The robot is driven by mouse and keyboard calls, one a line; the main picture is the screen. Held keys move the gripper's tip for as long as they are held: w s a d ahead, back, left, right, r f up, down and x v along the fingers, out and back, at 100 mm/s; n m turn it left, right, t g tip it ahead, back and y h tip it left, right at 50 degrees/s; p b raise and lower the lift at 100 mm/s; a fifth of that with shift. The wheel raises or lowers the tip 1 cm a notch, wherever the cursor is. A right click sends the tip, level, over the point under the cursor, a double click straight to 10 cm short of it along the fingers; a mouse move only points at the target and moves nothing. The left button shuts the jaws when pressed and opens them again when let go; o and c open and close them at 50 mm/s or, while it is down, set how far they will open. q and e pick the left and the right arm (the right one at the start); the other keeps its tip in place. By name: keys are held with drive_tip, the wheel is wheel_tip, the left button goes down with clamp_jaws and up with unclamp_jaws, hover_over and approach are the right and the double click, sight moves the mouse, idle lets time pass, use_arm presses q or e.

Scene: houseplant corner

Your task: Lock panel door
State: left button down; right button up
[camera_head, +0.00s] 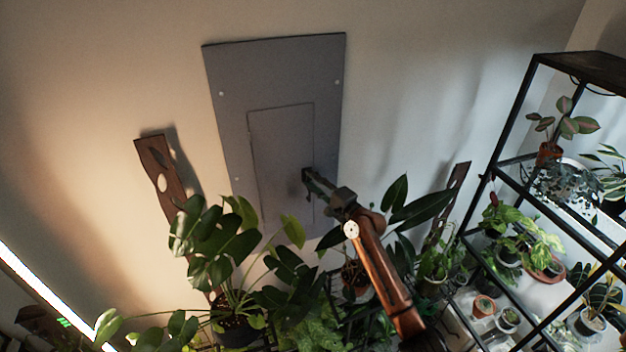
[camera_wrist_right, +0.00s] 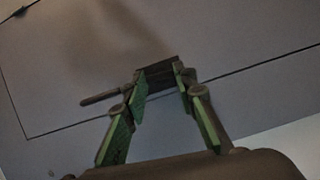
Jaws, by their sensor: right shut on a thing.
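The grey panel (camera_head: 225,75) is on the wall, and its inset door (camera_head: 278,140) looks flush with the frame around it. My right gripper (camera_head: 308,178) reaches the door's right side from below. In the right wrist view, the gripper (camera_wrist_right: 162,82) is shut on a small dark latch (camera_wrist_right: 158,70), with a green-padded finger on each side. A thin dark lever (camera_wrist_right: 100,98) sticks out to the left of the fingers. The door's seam (camera_wrist_right: 75,128) shows as a thin dark line. The fingers partly hide the latch. My left gripper is not in view.
Leafy potted plants (camera_head: 235,330) crowd the space below the panel and around my right arm. A black metal shelf (camera_head: 515,125) with several pots stands at the right. Dark wooden boards (camera_head: 160,175) lean on the wall. The wall beside the panel's upper part is clear.

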drive_tip(key=shift+n, duration=0.6)
drive_tip(key=shift+c, duration=0.2)
drive_tip(key=o, duration=1.2)
drive_tip(key=shift+c, duration=0.2)
drive_tip(key=v, duration=1.2)
drive_tip(key=shift+r, duration=0.2)
